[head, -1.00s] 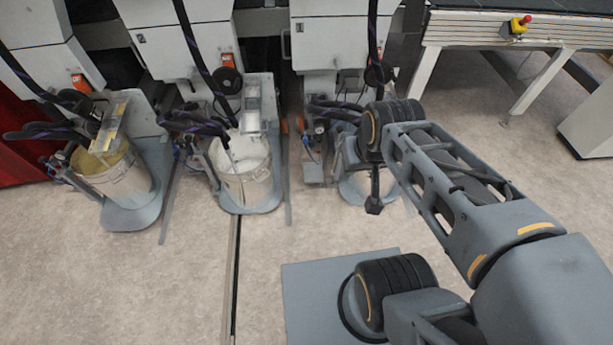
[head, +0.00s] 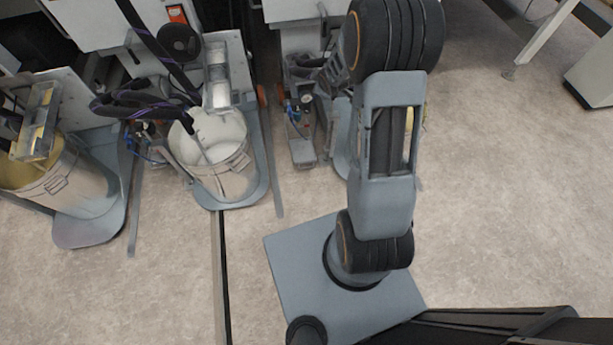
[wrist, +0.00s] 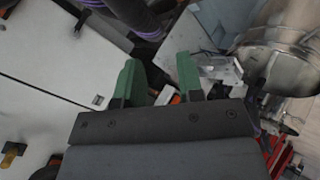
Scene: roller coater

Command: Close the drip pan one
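My gripper (wrist: 158,68) has two green fingers that stand apart with nothing gripped between them. In the head view it is hidden behind my arm. I cannot tell for sure which part is drip pan one. Narrow metal trays sit over the buckets: a yellow-stained one (head: 38,120) at the left and a pale one (head: 217,75) in the middle. Any tray at the third station is hidden by my arm. In the wrist view a grey metal bracket (wrist: 212,72) lies just beyond the right finger, beside a metal bucket (wrist: 292,45).
A white bucket (head: 222,165) stands on a rounded grey base, and a yellow-stained bucket (head: 75,185) is at the left. Dark hoses (head: 150,45) hang between the machines. White cabinet panels (wrist: 50,70) fill the wrist view's left. The floor in front is clear.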

